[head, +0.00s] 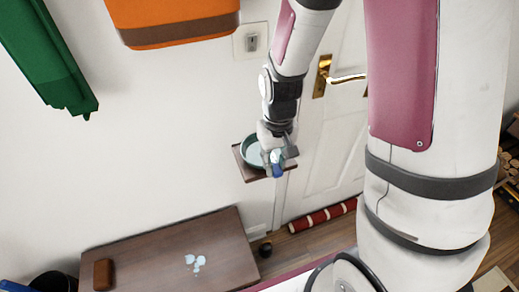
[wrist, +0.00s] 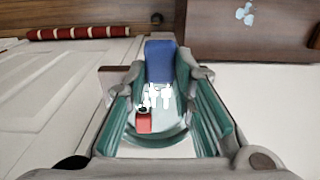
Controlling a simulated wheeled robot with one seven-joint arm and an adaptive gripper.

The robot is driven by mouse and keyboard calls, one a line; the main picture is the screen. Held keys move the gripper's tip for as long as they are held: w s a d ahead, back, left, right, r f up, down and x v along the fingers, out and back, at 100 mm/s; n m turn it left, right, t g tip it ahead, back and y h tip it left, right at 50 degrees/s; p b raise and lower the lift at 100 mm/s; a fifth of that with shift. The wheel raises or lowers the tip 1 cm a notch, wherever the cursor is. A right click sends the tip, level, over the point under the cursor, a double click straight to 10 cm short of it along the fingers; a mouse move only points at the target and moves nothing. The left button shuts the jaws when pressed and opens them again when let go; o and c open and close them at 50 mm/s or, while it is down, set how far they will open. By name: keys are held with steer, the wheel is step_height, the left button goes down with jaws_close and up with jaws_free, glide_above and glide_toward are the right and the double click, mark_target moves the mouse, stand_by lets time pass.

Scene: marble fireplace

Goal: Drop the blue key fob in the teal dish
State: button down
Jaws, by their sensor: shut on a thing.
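My gripper (head: 274,160) is shut on the blue key fob (wrist: 160,60), which sits between the fingertips in the wrist view (wrist: 160,72). The teal dish (head: 248,153) rests on a small brown wall shelf (head: 252,176). My gripper is over the dish's right side in the head view and partly hides it. In the wrist view the dish (wrist: 155,141) shows behind and between the fingers. A red fob (wrist: 143,122) and silvery key shapes (wrist: 160,96) appear against it. I cannot tell which keys belong to which fob.
A white door (head: 335,150) with a brass handle (head: 345,78) stands right of the shelf. A dark wooden bench (head: 150,255) is below left. Orange (head: 180,18) and green (head: 50,60) hanging items are upper left. A red striped roll (head: 322,216) lies by the door.

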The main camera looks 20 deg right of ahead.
glide_above(259, 158)
steer(key=shift+d+f, duration=0.1)
steer(key=shift+f, duration=0.35)
steer(key=shift+w+f, duration=0.1)
steer(key=shift+f, duration=1.65)
steer(key=shift+f, duration=0.4)
steer(key=c, duration=1.4)
jaws_free()
steer(key=shift+o, duration=0.2)
